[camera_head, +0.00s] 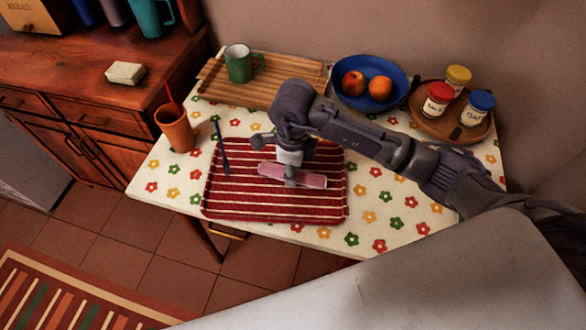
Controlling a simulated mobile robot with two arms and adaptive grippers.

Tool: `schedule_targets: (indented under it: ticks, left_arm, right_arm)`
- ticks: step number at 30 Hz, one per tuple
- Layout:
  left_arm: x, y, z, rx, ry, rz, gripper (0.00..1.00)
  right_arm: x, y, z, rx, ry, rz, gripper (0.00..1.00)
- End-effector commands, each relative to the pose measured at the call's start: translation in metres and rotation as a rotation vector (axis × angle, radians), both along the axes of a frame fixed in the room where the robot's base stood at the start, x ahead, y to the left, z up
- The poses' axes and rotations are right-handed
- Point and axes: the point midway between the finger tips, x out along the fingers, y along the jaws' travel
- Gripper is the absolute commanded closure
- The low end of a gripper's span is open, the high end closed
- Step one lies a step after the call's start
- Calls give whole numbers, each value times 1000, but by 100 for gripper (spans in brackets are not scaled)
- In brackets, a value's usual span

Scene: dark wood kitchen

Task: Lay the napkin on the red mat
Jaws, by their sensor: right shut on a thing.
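The red mat (275,208), with white stripes, lies near the front edge of the table. A pink folded napkin (311,180) is over the mat's middle right part. My right gripper (290,182) comes down from above and is shut on the napkin near its middle, hiding part of it. I cannot tell whether the napkin touches the mat. A blue utensil (223,150) lies along the mat's left side. My left gripper is not in view.
An orange cup (176,129) with a red straw stands left of the mat. Behind are a wooden tray (208,74), a green mug (238,64), a blue bowl (347,98) of fruit and a round tray (423,122) with jars. The flowered tablecloth (383,219) is clear right of the mat.

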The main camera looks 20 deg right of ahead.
Motion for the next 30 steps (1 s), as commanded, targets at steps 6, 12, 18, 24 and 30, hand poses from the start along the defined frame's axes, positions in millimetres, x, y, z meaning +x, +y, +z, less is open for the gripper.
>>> schedule_targets:
  ticks: [6, 12, 18, 24, 30]
  left_arm:
    - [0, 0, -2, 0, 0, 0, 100]
    - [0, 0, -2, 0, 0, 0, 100]
    - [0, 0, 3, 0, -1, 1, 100]
    - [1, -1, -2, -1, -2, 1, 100]
    - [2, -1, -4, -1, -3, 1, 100]
  right_arm:
    - [0, 0, -2, 0, 0, 0, 46]
    - [0, 0, -2, 0, 0, 0, 43]
    - [0, 0, 4, 1, -1, -1, 43]
    - [2, 0, 35, 0, -6, 0, 43]
    - [1, 0, 79, 0, -6, 1, 43]
